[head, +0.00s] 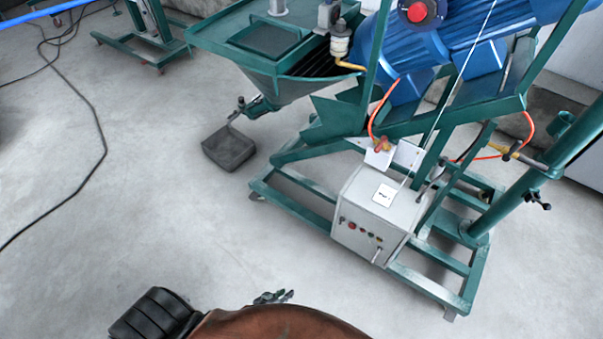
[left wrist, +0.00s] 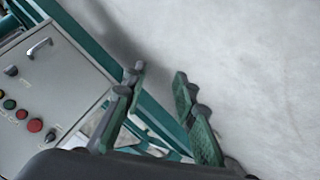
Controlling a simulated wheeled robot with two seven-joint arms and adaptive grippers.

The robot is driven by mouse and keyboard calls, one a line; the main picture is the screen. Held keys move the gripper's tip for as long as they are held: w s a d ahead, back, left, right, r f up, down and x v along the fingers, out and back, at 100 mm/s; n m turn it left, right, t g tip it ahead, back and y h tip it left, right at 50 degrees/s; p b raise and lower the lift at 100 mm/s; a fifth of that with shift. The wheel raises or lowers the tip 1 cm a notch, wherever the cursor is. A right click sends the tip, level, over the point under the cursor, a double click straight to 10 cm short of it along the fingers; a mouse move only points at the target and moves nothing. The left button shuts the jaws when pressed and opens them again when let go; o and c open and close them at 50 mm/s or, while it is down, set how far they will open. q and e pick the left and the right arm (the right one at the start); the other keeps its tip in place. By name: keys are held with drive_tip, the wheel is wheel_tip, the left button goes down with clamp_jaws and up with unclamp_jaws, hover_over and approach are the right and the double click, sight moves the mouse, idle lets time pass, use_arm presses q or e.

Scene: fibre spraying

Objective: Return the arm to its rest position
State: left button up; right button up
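My left gripper (head: 273,297) shows only as small fingertips at the bottom of the head view, behind a reddish-brown rounded part of my own body. In the left wrist view the left gripper (left wrist: 160,90) has its two green-padded fingers spread apart, with nothing between them. Bare floor and a green frame bar show beyond the fingers. The grey control box (head: 372,218) of the machine stands beyond the gripper in the head view. It also shows at the left of the left wrist view (left wrist: 45,85). My right gripper is in neither view.
A green machine frame (head: 425,282) with a blue motor (head: 405,50) and a hopper (head: 275,85) fills the upper right. Black cable (head: 103,140) lies on the floor at left. The floor between is clear.

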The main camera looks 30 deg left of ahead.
use_arm(q)
drive_tip(key=s+a+f+m+g+p, duration=0.1)
drive_tip(key=s+a+m+g+p, duration=0.1)
drive_tip(key=s, duration=0.9)
drive_tip(key=s+a+f+m+g+y+p, duration=0.1)
drive_tip(key=s+a+m+g+p, duration=0.1)
drive_tip(key=s, duration=1)
drive_tip(key=s+a+f+m+g+p, duration=0.1)
drive_tip(key=s+a+m+g+p, duration=0.2)
drive_tip(key=s, duration=0.8)
drive_tip(key=shift+s+a+g+y, duration=0.4)
drive_tip(key=shift+a+g, duration=0.1)
drive_tip(key=shift+g, duration=0.1)
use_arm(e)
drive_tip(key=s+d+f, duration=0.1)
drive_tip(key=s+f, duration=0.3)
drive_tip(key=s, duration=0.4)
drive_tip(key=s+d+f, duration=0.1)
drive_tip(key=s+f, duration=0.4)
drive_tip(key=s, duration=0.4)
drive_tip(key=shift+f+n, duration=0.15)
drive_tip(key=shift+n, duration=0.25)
use_arm(q)
drive_tip(key=shift+w, duration=0.1)
